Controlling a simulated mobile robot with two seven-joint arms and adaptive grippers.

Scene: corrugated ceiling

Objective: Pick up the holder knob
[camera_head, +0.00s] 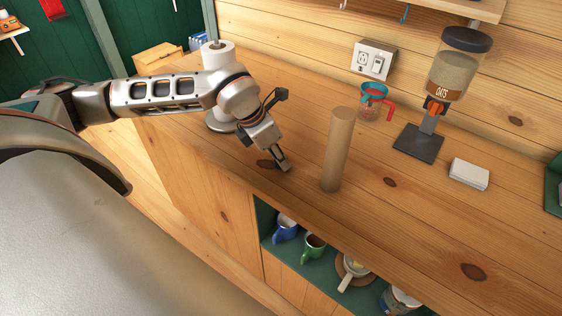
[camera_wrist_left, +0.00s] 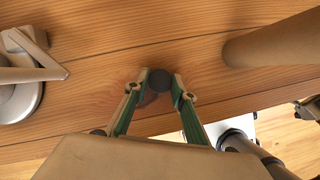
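My left gripper (camera_head: 284,164) reaches down low over the wooden counter, left of the upright wooden cylinder. In the left wrist view, a small dark round piece, which looks like the holder knob (camera_wrist_left: 160,80), sits between its fingertips (camera_wrist_left: 161,76). Both fingertips appear to touch its sides. The knob cannot be made out clearly in the head view, where the fingers hide it. A paper roll holder stands behind my left arm; its white roll (camera_head: 217,55) and round grey base (camera_head: 221,121) show. My right gripper is in neither view.
The wooden cylinder (camera_head: 338,150) stands close to the right of my left gripper. Farther right are a measuring jug (camera_head: 373,101), an oats dispenser (camera_head: 455,70) and a white box (camera_head: 469,173). Several mugs sit on a shelf below the counter. The front right counter is clear.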

